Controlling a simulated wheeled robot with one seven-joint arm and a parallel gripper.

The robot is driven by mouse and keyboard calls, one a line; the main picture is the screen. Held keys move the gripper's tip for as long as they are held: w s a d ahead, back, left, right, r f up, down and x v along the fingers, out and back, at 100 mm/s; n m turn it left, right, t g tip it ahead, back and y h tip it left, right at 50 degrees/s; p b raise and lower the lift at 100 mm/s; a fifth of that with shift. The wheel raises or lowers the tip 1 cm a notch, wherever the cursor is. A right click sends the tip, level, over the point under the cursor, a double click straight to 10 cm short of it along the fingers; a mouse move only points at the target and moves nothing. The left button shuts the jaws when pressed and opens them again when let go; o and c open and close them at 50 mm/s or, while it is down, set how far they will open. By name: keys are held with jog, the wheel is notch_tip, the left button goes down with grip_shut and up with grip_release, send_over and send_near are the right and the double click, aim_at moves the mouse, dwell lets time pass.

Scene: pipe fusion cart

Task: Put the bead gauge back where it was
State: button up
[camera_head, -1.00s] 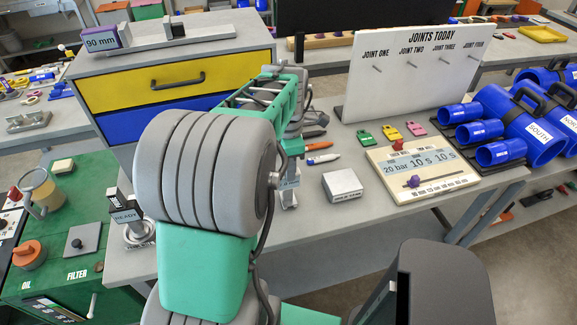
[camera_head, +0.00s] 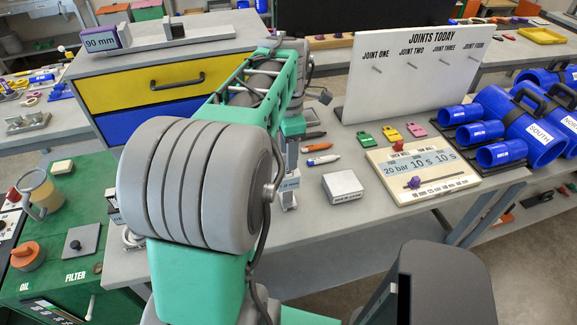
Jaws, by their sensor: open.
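A small upright grey piece with a pale label ending in "mm" (camera_head: 290,185), seemingly the bead gauge, stands on the grey bench left of the white-topped block. Its left side is partly hidden by my arm. My gripper (camera_head: 291,158) is above it, pointing down and open, and largely hidden behind my forearm and a dark cable. I cannot tell whether the fingertips still touch the gauge or are just clear of it.
The white-topped block (camera_head: 343,187), markers (camera_head: 322,160) and a settings panel (camera_head: 422,171) lie to the right. The "JOINTS TODAY" board (camera_head: 405,75) stands behind. A yellow-and-blue drawer cabinet (camera_head: 165,80) is at the left. Bare bench lies in front of the block.

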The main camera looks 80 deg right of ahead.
notch_tip(320, 180, up, 6)
jog(key=shift+f, duration=0.1)
jog(key=shift+w, duration=0.15)
jog(key=w+a+f+m+t+h, duration=0.1)
jog(key=w+a+f, duration=0.1)
jog(key=w+a, duration=0.8)
jog(key=w+a+f+m, duration=0.1)
jog(key=w+a+m, duration=0.1)
jog(key=w+a, duration=0.85)
jog(key=w+a+f+m+t, duration=0.1)
jog(key=w+a+f, duration=0.1)
jog(key=a, duration=0.8)
jog(key=w+a+f+m+t+y, duration=0.1)
jog(key=a+f, duration=0.3)
jog(key=a, duration=0.6)
jog(key=shift+w+a+m+t, duration=0.3)
jog(key=shift+w+a+m, duration=0.15)
jog(key=shift+w, duration=0.45)
jog(key=shift+f, duration=0.1)
